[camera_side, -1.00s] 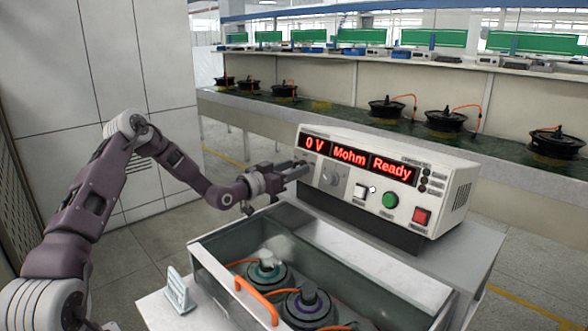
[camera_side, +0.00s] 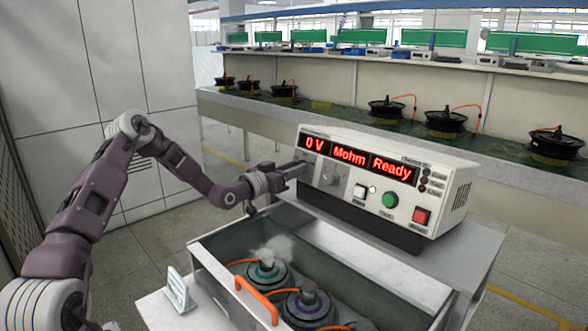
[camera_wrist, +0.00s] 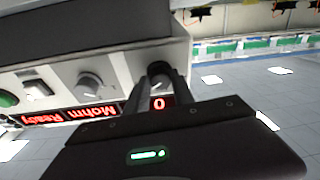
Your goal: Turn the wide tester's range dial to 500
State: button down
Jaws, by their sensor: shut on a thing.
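The wide tester (camera_side: 385,190) is a white box with a red display reading "0 V", "Mohm" and "Ready". My gripper (camera_side: 302,168) is at the left end of its front panel. In the wrist view my gripper (camera_wrist: 158,80) has its fingers shut on a dark round dial (camera_wrist: 158,67), below the "0" of the display in the side view. The dial's markings and pointer are hidden or too small to read. A second, grey dial (camera_side: 330,175) stands free to its right; it also shows in the wrist view (camera_wrist: 90,82).
The panel also has a white switch (camera_side: 360,191), a green button (camera_side: 390,200) and a red switch (camera_side: 422,216). In front is an open glass-walled box with an orange handle (camera_side: 257,299) and two hub motors (camera_side: 266,272). A small white stand (camera_side: 180,289) is left of it.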

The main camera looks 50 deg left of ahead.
jog(key=shift+a+r+n+g+y, duration=0.1)
jog(key=shift+n+g+y, duration=0.35)
jog(key=shift+n, duration=1.65)
jog(key=shift+n+g+y, duration=0.2)
jog(key=shift+n+y, duration=0.35)
jog(key=shift+n, duration=1.55)
jog(key=shift+a+r+n+g+y, duration=0.1)
jog(key=shift+n+g+y, duration=0.35)
jog(key=shift+n, duration=1.65)
jog(key=c, duration=1.1)
grip_release()
jog(key=shift+w+f, duration=0.1)
jog(key=shift+d, duration=0.1)
jog(key=v, duration=0.7)
